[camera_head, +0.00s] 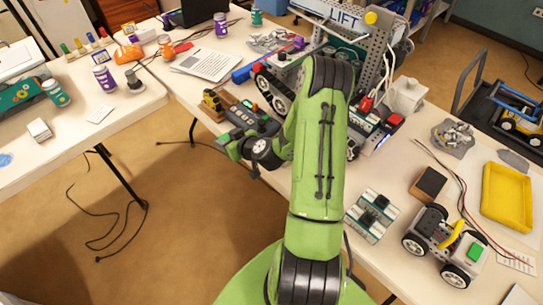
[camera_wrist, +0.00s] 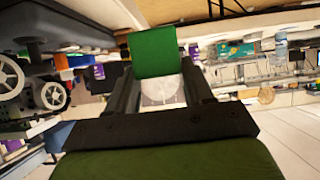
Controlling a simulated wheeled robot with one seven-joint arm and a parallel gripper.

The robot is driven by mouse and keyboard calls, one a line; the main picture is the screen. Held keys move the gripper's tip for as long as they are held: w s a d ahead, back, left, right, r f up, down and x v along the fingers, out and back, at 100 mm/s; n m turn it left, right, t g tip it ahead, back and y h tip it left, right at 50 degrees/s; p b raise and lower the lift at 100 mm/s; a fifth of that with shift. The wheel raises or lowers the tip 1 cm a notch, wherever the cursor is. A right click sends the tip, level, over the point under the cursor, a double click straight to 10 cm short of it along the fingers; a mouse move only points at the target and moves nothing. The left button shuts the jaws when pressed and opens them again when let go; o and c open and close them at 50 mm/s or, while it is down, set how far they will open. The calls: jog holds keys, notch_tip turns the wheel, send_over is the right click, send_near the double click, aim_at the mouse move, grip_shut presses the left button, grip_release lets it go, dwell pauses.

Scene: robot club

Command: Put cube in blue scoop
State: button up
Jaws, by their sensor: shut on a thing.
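My gripper (camera_head: 230,146) reaches left from the green arm, over the front edge of the right table in the head view. In the wrist view my gripper (camera_wrist: 156,78) has its two dark fingers closed on a green cube (camera_wrist: 153,52) at their tips. A blue, scoop-like part (camera_head: 518,110) shows at the far right, on a yellow-and-black vehicle, far from my gripper. I cannot tell for sure that it is the blue scoop.
The right table holds a wheeled robot (camera_head: 440,243), a yellow tray (camera_head: 507,192), a small brown block (camera_head: 428,184) and loose wires. A LIFT structure (camera_head: 350,40) stands behind my arm. The left table (camera_head: 85,130) holds cans and small parts. Floor lies open between the tables.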

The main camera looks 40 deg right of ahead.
jog(key=s+d+r+n+y+b, duration=0.1)
jog(key=s+d+r, duration=0.1)
jog(key=s+d, duration=0.2)
jog(key=s+d+r+n+y+b, duration=0.1)
jog(key=s+d+b, duration=0.1)
jog(key=d, duration=0.6)
jog(key=shift+s+d+r+y, duration=0.3)
jog(key=shift+s+r, duration=0.1)
jog(key=shift+s, duration=0.5)
jog(key=shift+f, duration=0.1)
notch_tip(320, 180, down, 10)
jog(key=b, duration=0.3)
jog(key=shift+a, duration=0.1)
jog(key=shift+b, duration=0.3)
jog(key=o, duration=1)
jog(key=shift+p, duration=0.3)
